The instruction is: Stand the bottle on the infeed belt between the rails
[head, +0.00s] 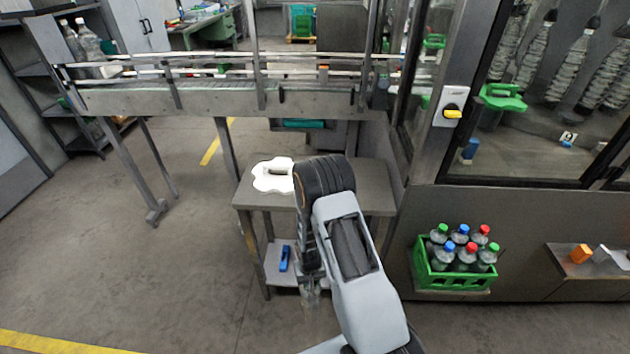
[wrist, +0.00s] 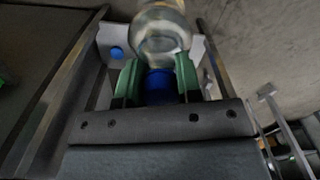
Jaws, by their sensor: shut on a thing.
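My gripper (wrist: 159,80) shows green-padded fingers in the wrist view, shut on a bottle at its blue cap (wrist: 160,92). The clear bottle body (wrist: 160,28) extends beyond the fingers. In the head view, my arm hides most of the gripper, and a faint clear shape, the bottle (head: 312,298), hangs low beside the small table's lower shelf. The infeed belt (head: 215,99) runs across the back, well above and away from the gripper. Its rails (head: 215,71) run along it.
A small grey table (head: 372,190) holds a white scalloped part (head: 272,175); a blue item (head: 284,258) lies on its lower shelf. A green crate (head: 425,268) of capped bottles is at right, beside the glazed machine. The floor at left is clear.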

